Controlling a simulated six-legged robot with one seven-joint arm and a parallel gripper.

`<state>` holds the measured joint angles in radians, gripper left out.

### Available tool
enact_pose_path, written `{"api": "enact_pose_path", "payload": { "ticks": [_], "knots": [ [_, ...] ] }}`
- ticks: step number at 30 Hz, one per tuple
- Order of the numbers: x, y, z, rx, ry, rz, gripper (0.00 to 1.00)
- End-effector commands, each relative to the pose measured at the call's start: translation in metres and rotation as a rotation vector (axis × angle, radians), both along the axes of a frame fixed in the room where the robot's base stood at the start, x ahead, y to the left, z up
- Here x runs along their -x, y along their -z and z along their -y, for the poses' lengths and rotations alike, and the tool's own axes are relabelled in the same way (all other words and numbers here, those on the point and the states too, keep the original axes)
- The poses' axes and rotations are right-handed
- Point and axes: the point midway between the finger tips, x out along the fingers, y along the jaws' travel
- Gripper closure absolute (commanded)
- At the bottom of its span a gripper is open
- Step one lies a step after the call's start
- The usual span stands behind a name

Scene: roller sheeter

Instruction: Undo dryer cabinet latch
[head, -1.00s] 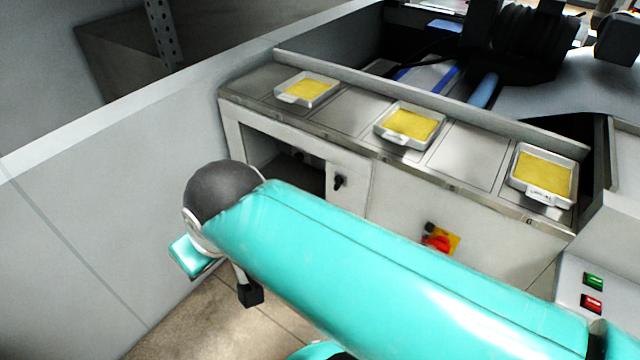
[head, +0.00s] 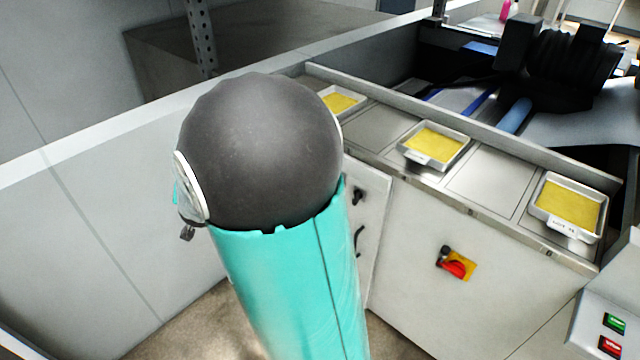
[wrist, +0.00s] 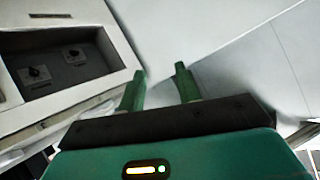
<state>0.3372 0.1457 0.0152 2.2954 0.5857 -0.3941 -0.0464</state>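A black latch knob (head: 357,195) sits on a narrow white cabinet door (head: 370,225) under the counter, just right of my arm in the head view. A black handle (head: 359,240) shows below it. My arm's dark joint hides the cabinet opening left of the door. My gripper (wrist: 159,70) shows in the wrist view with its two green fingers apart and nothing between them; pale panels lie beyond them. A recess with two dark knobs (wrist: 38,73) is left of the fingers there. I cannot tell how far the gripper is from the latch.
A red and yellow switch (head: 456,264) projects from the counter front. Several trays of yellow sheet (head: 435,145) stand on top. A control box (head: 612,325) with green and red buttons is at the lower right. A grey wall (head: 95,215) runs along the left.

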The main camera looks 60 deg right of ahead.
Motion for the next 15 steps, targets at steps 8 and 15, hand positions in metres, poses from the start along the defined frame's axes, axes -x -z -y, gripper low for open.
{"api": "enact_pose_path", "payload": {
  "ticks": [8,15],
  "knots": [
    [0.049,0.092,0.136,0.177,0.469,0.032,0.66],
    [0.145,0.160,0.207,0.433,0.829,-0.040,0.66]
  ]
}}
